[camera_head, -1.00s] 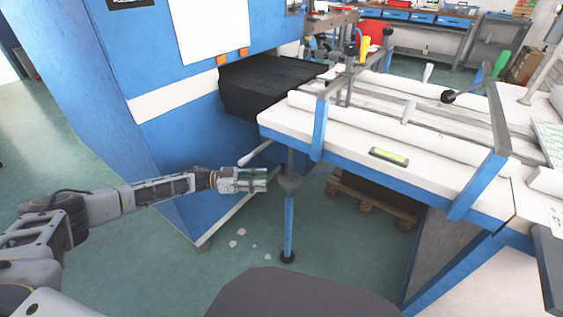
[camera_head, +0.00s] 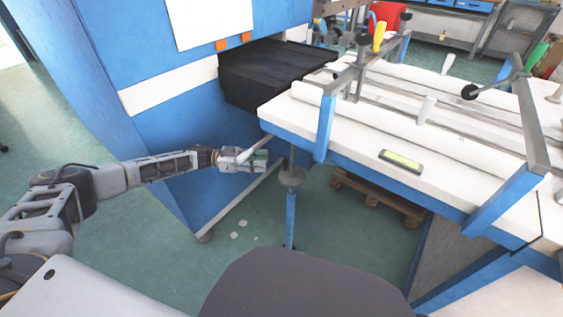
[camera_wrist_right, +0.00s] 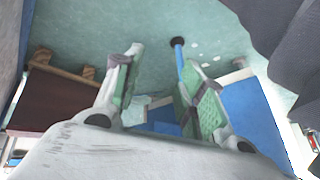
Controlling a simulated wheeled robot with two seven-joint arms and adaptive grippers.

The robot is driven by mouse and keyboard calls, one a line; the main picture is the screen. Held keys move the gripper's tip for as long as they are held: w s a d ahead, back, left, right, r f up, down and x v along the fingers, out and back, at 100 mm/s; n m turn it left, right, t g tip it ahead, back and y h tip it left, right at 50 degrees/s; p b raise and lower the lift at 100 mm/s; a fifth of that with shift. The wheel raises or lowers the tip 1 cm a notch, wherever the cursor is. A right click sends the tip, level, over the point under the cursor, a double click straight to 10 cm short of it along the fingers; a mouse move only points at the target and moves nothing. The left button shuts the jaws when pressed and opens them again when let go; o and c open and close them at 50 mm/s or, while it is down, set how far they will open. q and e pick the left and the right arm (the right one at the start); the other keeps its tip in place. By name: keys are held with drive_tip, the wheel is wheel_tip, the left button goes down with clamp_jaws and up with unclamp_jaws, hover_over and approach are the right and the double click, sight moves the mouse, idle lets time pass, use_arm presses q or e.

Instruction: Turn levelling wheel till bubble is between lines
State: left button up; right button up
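The levelling wheel (camera_head: 291,178) is a grey disc on the blue support leg (camera_head: 290,219) under the white table's near-left corner. The spirit level (camera_head: 401,162), with a yellow-green window, lies on the table's front edge; its bubble is too small to read.
The blue machine (camera_head: 160,130) stands behind my left arm, with a black bellows (camera_head: 260,75) beside the table (camera_head: 290,115). A wooden pallet (camera_head: 385,198) lies under the table. The green floor (camera_head: 150,265) is clear left of the leg.

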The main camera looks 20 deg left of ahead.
use_arm(q)
drive_tip(key=shift+d, duration=0.15)
drive_tip(key=b+x, duration=0.2)
drive_tip(key=x, duration=0.5)
drive_tip(key=shift+d, duration=0.1)
use_arm(e)
drive_tip(key=shift+t, duration=0.3)
drive_tip(key=f, duration=0.4)
drive_tip(key=shift+a, duration=0.4)
use_arm(q)
drive_tip(key=shift+c, duration=0.3)
use_arm(e)
drive_tip(key=shift+w+r+y, duration=0.1)
drive_tip(key=shift+y, duration=0.2)
use_arm(q)
clamp_jaws()
